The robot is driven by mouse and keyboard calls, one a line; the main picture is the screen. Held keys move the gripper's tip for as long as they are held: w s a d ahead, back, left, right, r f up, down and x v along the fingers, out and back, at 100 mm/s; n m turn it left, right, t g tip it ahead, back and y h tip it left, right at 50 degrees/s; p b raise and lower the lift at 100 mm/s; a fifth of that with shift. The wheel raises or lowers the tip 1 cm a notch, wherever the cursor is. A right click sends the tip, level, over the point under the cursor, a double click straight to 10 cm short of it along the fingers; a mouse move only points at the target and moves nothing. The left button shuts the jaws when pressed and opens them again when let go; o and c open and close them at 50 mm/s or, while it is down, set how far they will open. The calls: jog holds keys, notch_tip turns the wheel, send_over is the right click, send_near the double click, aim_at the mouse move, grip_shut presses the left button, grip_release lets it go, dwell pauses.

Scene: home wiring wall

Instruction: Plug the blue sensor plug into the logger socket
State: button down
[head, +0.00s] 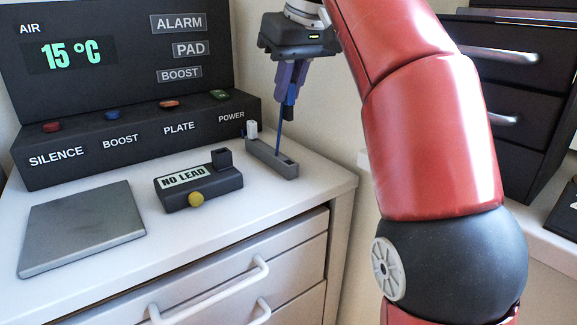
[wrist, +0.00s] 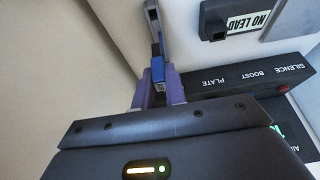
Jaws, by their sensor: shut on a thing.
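My gripper (head: 289,88) has purple fingers and points down above the back right of the cabinet top. It is shut on the blue sensor plug (head: 290,95), which also shows between the fingers in the wrist view (wrist: 159,72). A thin blue length runs down from the plug to a grey holder (head: 285,168); whether its lower end sits in the holder I cannot tell. The dark logger (head: 218,184) stands to the left of the holder, its display reading "NO LEAD". Its raised square socket (head: 221,157) is at the back right corner, apart from the plug.
A white piece (head: 251,128) stands at the holder's left end. A dark control panel (head: 130,140) with several coloured buttons runs behind. A flat grey plate (head: 80,228) lies at the left. Yellow knob (head: 196,200) on the logger's front. Dark drawers (head: 510,90) stand at the right.

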jog(key=shift+s, duration=0.1)
jog(key=shift+f+b, duration=0.35)
jog(key=shift+f, duration=4.45)
jog(key=c, duration=1.4)
grip_release()
jog(key=shift+c, duration=0.2)
